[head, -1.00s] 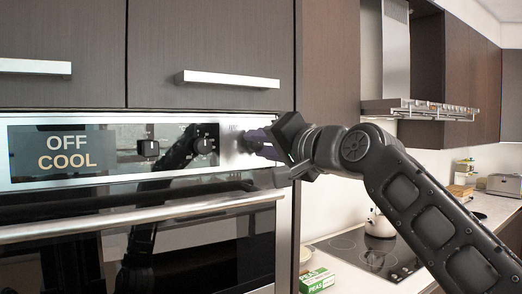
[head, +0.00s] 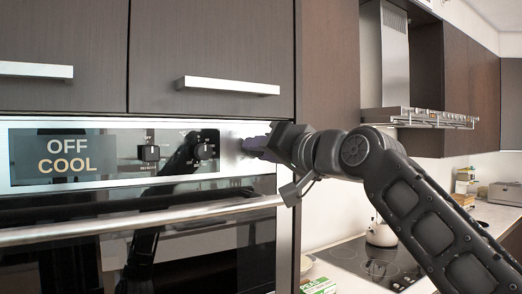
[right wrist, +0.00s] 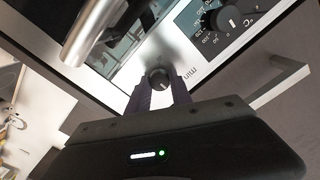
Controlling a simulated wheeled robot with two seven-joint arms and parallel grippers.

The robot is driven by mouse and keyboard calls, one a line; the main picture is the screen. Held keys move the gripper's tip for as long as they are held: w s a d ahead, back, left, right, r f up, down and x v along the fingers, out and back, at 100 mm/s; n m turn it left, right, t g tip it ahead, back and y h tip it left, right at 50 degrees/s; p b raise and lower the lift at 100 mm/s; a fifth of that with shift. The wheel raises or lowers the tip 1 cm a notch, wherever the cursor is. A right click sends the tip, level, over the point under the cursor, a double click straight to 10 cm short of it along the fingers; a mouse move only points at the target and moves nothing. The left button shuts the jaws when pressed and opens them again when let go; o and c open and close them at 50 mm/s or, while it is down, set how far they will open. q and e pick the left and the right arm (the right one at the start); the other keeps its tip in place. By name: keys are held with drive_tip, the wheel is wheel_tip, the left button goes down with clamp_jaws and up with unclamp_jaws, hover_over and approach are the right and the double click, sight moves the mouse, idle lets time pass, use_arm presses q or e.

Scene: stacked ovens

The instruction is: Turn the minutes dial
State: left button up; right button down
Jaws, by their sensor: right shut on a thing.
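The minutes dial (right wrist: 159,79) is a small dark round knob on the steel panel, with "min" printed beside it in the right wrist view. My right gripper (right wrist: 160,88) is shut on the dial, one purple finger on each side. In the head view my right gripper (head: 250,144) reaches the right end of the oven's panel, and its fingers hide the dial there. My left gripper is not in view.
The display (head: 62,155) reads "OFF COOL". Two other black knobs (head: 150,153) sit left of my gripper; one, the temperature knob (right wrist: 230,19), shows in the wrist view. The oven handle (head: 140,217) runs below. A cabinet handle (head: 227,86) is above.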

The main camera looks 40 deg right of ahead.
drive_tip(key=c, duration=1.1)
unclamp_jaws()
drive_tip(key=shift+c, duration=0.2)
drive_tip(key=shift+s, duration=0.1)
drive_tip(key=s+b, duration=0.2)
drive_tip(key=s, duration=0.5)
drive_tip(key=shift+s+a, duration=0.15)
drive_tip(key=shift+s, duration=0.15)
drive_tip(key=shift+f, duration=0.1)
